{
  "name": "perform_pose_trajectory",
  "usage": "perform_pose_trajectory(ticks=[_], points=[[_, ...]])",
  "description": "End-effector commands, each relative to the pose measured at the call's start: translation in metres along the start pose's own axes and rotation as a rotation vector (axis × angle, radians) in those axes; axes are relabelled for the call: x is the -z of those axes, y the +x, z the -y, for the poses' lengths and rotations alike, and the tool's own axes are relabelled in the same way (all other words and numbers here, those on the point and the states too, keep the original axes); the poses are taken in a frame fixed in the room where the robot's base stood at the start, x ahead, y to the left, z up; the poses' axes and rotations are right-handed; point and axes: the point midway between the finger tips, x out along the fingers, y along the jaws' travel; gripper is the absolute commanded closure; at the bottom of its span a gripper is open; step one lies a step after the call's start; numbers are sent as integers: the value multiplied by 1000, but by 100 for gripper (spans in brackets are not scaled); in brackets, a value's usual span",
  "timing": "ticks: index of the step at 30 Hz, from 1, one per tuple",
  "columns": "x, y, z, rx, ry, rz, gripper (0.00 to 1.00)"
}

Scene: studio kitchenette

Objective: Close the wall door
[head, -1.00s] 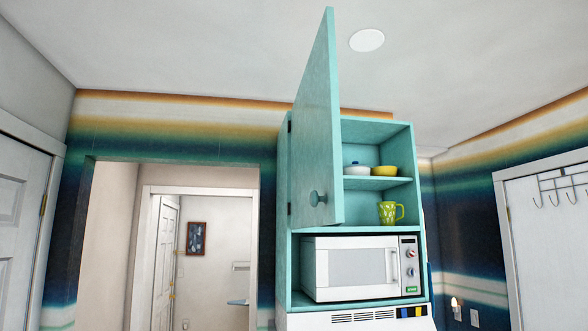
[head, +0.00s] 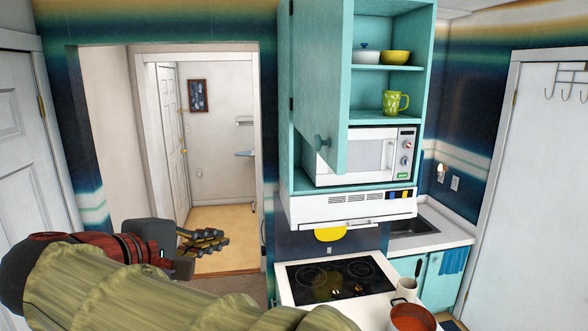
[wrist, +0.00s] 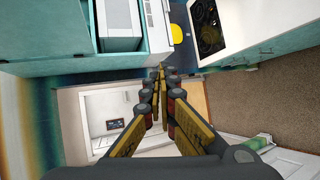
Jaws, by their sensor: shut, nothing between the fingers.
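The wall door is the teal cabinet door (head: 322,70) in the head view. It stands open, swung out from the left side of the teal wall cabinet (head: 424,60), with a round teal knob (head: 322,142) low on it. Its top is cut off by the frame. My gripper (head: 222,240) is shut and empty, below and left of the door, apart from it, in front of the doorway. The shut fingers (wrist: 161,74) also show in the wrist view, with teal cabinet surfaces above them; I cannot tell which one is the door.
Open shelves hold a white dish (head: 366,55), a yellow bowl (head: 395,57) and a green mug (head: 395,102). A microwave (head: 355,155) sits below, over a range hood (head: 350,207). A stove (head: 335,280), a white mug (head: 407,287) and a red pot (head: 410,318) stand lower.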

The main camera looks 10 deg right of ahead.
Motion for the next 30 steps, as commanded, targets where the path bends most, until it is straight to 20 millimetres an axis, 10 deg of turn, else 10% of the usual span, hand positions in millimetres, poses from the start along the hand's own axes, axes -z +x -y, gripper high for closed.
perform_pose_trajectory(ticks=[3,7,16,30], points=[[-14,-16,-74,-191,61,97,100],[-45,-36,-126,-324,129,187,100],[-69,-31,-141,-365,144,257,100],[-93,49,-170,-362,143,256,100]])
